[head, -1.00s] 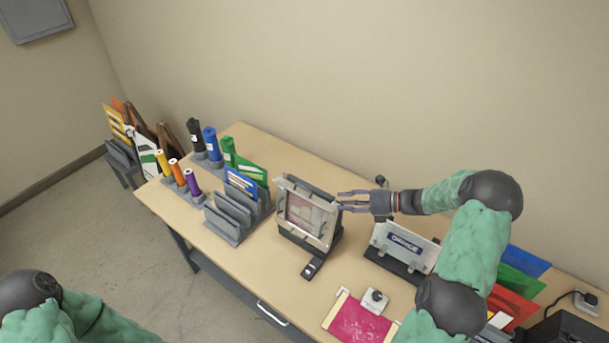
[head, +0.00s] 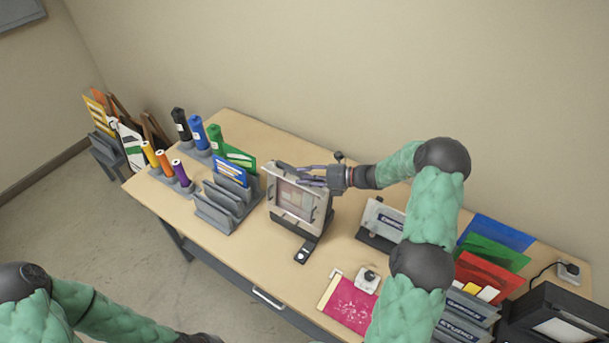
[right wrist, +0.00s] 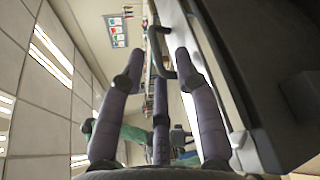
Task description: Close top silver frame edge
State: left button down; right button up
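The silver frame (head: 271,191) stands tilted back on a dark stand on the table, with a pale pinkish panel inside it. Dark clips show along its lower side. My right gripper (head: 300,174) is at the frame's top right, its fingers pointing left across the upper edge. In the right wrist view, its fingers (right wrist: 158,62) are spread with a gap between them, beside a large dark and pale surface. A dark hooked bar shows near the fingertips; I cannot tell whether they touch it. My left arm is at the lower left of the head view, its gripper out of sight.
A grey slotted rack (head: 217,210) stands left of the frame, with colored tubes behind it. A sign on a dark stand (head: 381,221) is close on the right. A pink sheet (head: 348,306) lies in front. A wall is behind the table.

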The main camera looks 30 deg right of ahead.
jog(key=shift+w+a+f, duration=0.1)
jog(key=shift+w+a, duration=0.1)
jog(key=shift+s, duration=0.1)
grip_shut()
